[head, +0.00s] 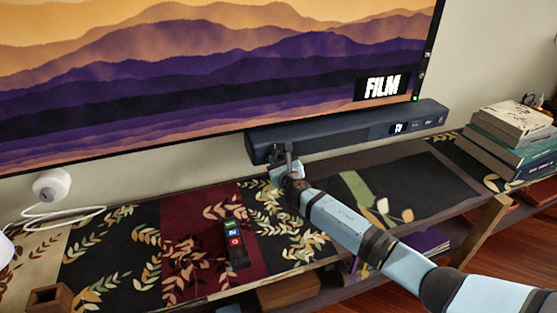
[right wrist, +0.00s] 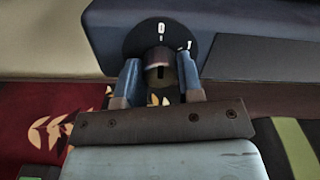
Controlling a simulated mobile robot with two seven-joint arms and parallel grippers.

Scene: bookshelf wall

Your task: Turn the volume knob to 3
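The volume knob (right wrist: 159,66) is a small dark cylinder on the left end of the soundbar (head: 376,131). Behind it a black round dial plate (right wrist: 140,38) shows a white 0 at the top and a 1 to its right. A small mark under the 0 lines up with the knob. My right gripper (right wrist: 160,78) has one blue finger on each side of the knob, very close to it, with what looks like a narrow gap. In the head view my right gripper (head: 287,156) hides the knob. My left gripper is not in view.
A television (head: 200,70) showing FILM hangs above the soundbar. A remote (head: 234,244) lies on the patterned shelf, left of my right arm. Stacked books (head: 512,140) stand at the right. A white camera-like device (head: 52,185) is at the left.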

